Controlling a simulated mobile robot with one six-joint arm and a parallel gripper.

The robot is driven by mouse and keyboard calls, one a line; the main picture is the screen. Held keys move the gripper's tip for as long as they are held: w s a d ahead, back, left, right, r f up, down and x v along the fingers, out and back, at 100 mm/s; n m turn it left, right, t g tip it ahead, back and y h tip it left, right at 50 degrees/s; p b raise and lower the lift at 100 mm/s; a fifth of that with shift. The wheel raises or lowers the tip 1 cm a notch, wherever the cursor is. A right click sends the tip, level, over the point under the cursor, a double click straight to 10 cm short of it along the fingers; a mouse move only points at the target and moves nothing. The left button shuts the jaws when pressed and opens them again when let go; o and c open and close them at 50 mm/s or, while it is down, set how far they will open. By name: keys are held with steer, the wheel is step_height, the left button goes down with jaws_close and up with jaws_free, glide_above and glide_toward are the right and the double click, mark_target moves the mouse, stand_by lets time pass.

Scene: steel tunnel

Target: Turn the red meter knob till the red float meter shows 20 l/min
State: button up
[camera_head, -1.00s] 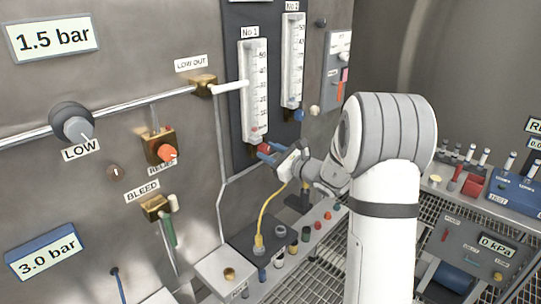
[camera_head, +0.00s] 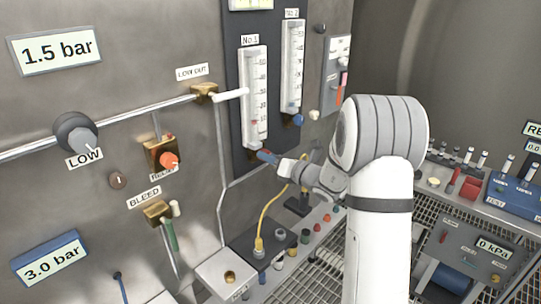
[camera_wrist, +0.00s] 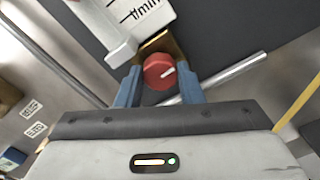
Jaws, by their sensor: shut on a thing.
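The red knob (camera_wrist: 157,72) sits on a brass block at the foot of a white meter in the wrist view; its white pointer line points right and slightly up. My gripper (camera_wrist: 160,88) has one blue finger on each side of it and is shut on it. In the head view the No 1 meter (camera_head: 253,98) stands upright on a dark panel, and my gripper (camera_head: 267,156) is at its lower end. The knob is mostly hidden there by my fingers. The float's height against the scale is too small to read with confidence.
The No 2 meter (camera_head: 292,68) with a blue knob (camera_head: 298,120) stands just right of No 1. A steel pipe runs close below my gripper. A yellow cable (camera_head: 268,212) rises from the bench beneath my arm.

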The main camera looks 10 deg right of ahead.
steer(key=shift+d+r+m, duration=0.1)
steer(key=shift+r+m, duration=0.1)
steer(key=shift+m, duration=0.4)
steer(key=o, duration=1)
steer(key=shift+w+f, duration=0.1)
steer(key=shift+f, duration=0.05)
